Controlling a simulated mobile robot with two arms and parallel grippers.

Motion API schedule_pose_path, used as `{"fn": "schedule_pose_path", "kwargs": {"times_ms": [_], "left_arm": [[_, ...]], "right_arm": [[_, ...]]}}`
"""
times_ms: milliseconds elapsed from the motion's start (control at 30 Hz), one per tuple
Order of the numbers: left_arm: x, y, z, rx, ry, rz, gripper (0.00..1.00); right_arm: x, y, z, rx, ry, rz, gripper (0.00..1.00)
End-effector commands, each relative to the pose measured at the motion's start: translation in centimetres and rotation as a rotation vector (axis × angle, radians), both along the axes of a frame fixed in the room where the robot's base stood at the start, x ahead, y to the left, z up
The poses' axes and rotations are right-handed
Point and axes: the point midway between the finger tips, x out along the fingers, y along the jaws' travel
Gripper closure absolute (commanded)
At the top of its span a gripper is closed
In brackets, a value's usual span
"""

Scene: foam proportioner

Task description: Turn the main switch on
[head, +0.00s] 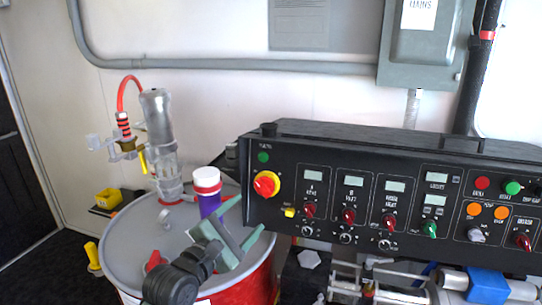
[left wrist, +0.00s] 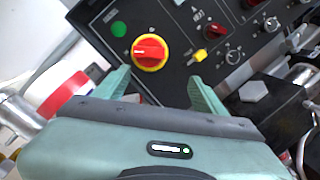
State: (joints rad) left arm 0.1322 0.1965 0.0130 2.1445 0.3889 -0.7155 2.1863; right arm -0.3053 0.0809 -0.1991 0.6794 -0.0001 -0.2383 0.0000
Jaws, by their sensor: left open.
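The main switch is a red rotary knob on a round yellow plate (head: 266,184), at the left end of the black control panel (head: 330,225). In the left wrist view the red knob (left wrist: 150,52) sits just beyond the fingertips, roughly between them. My left gripper (head: 246,218), with pale green fingers, is open and empty. It is in front of the panel, below and left of the knob in the head view, and appears apart from it. A green round indicator (head: 263,157) is above the switch. My right gripper is not in view.
A purple bottle with a red-and-white cap (head: 208,190) stands close behind the gripper. Several smaller red knobs (head: 309,210) line the panel. Pipes and valves (head: 370,290) fill the space below it.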

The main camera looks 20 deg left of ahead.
Motion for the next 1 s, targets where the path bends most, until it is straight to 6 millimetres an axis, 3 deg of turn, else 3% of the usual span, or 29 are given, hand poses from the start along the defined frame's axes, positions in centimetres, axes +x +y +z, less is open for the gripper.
{"fn": "schedule_pose_path", "kwargs": {"times_ms": [33,133,600,1000], "left_arm": [[0.2,0.1,1.5,-0.036,0.000,0.001,0.29],[0.7,0.2,2.1,-0.077,0.002,0.002,0.29],[7.1,-1.1,2.0,-0.083,0.003,0.002,0.29],[8.1,-1.4,1.8,-0.083,0.002,0.001,0.29]], "right_arm": [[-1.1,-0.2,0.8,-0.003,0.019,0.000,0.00],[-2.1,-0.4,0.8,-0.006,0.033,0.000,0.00],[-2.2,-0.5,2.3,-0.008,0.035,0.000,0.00],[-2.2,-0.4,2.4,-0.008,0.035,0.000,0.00]]}}
